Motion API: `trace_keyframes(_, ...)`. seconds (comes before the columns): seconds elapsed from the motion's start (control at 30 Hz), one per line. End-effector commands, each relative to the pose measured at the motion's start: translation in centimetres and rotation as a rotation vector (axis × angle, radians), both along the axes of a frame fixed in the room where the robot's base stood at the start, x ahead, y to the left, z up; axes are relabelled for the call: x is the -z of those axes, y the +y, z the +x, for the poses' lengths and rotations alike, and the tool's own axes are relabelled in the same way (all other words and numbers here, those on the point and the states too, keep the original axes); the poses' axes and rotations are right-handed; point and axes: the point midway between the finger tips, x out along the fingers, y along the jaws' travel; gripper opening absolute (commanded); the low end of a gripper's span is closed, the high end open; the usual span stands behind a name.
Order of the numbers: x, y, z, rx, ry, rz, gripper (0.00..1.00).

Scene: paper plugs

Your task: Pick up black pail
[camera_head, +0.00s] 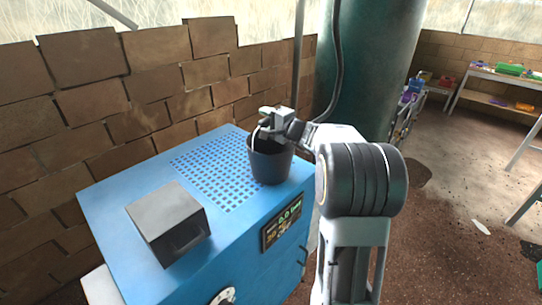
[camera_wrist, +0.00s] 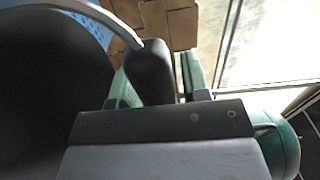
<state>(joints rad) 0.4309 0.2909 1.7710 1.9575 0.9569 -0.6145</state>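The black pail (camera_head: 270,165) stands upright on the blue machine top, near its right end. Its light curved handle is raised, and the handle's dark grip (camera_wrist: 150,70) shows in the wrist view. The pail's dark inside (camera_wrist: 45,90) fills the left of that view. My gripper (camera_head: 273,127) is at the pail's rim, over its opening. In the wrist view my gripper (camera_wrist: 158,85) has its fingers on either side of the handle grip. Whether they press on it cannot be told.
The blue machine (camera_head: 125,205) has a perforated panel and a grey box (camera_head: 168,222) at the front left. A brick wall (camera_head: 90,110) runs behind. A large green tank (camera_head: 370,70) stands behind my arm. Tables with coloured items (camera_head: 510,69) are at the far right.

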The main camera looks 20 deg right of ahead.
Motion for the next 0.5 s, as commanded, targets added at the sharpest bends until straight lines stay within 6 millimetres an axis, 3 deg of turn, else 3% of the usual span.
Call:
trace_keyframes(0.07,0.0,-0.01,-0.02,0.0,0.0,0.0,0.34)
trace_keyframes(0.4,0.0,-0.02,-0.02,0.0,0.0,0.0,0.02)
trace_keyframes(0.5,0.0,-0.02,-0.02,0.0,0.0,0.0,0.0)
